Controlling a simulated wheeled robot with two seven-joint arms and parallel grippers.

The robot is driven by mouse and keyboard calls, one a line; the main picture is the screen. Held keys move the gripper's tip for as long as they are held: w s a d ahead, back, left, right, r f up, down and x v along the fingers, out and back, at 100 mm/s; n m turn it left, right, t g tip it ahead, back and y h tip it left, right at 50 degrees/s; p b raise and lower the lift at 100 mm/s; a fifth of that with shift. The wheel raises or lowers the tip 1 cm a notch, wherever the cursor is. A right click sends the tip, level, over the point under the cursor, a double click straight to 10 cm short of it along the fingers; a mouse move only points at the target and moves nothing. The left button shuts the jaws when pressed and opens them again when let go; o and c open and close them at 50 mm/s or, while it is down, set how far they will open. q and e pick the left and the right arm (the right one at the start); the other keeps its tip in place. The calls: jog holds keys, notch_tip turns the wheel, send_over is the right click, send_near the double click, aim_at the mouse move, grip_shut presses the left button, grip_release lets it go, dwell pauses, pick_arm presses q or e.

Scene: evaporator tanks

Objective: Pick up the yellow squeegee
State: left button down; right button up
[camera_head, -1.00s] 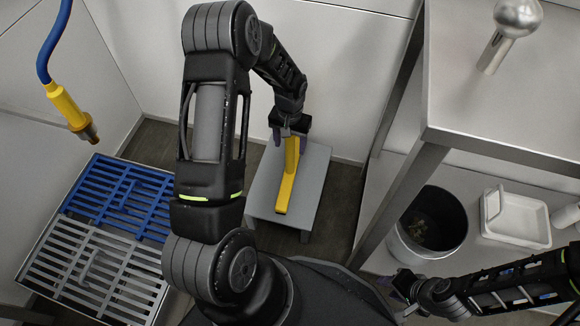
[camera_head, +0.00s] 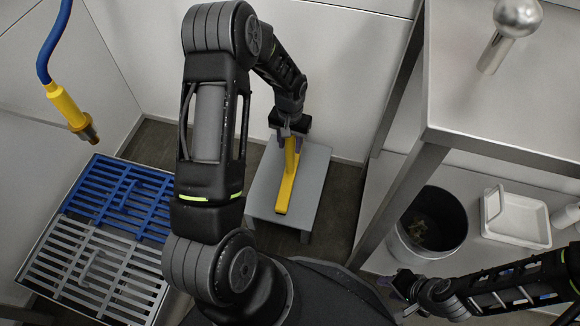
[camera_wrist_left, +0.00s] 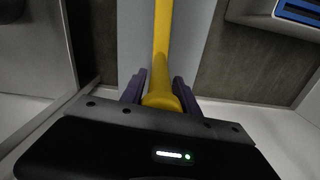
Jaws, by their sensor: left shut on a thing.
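The yellow squeegee (camera_head: 286,188) lies along the top of a small grey stool (camera_head: 312,180) in the head view. My left gripper (camera_head: 289,138) is at its far end, pointing down. In the left wrist view the squeegee's yellow handle (camera_wrist_left: 163,45) runs between the two purple fingers of my left gripper (camera_wrist_left: 159,88), which is shut on it. The squeegee's tip under the gripper is partly hidden. My right gripper (camera_head: 404,288) is low at the right, away from the squeegee; its jaws are too small to read.
A steel table (camera_head: 465,120) stands at the right, with a bucket (camera_head: 398,240) and a white tray (camera_head: 513,215) below it. Blue and grey floor grates (camera_head: 118,190) lie at the left. A yellow hose nozzle (camera_head: 68,108) hangs above them. The wall is close behind the stool.

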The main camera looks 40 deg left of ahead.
dwell(0.5)
pick_arm(q)
notch_tip(320, 180, up, 9)
jog(key=p, duration=0.3)
jog(key=shift+r, duration=0.55)
dwell(0.4)
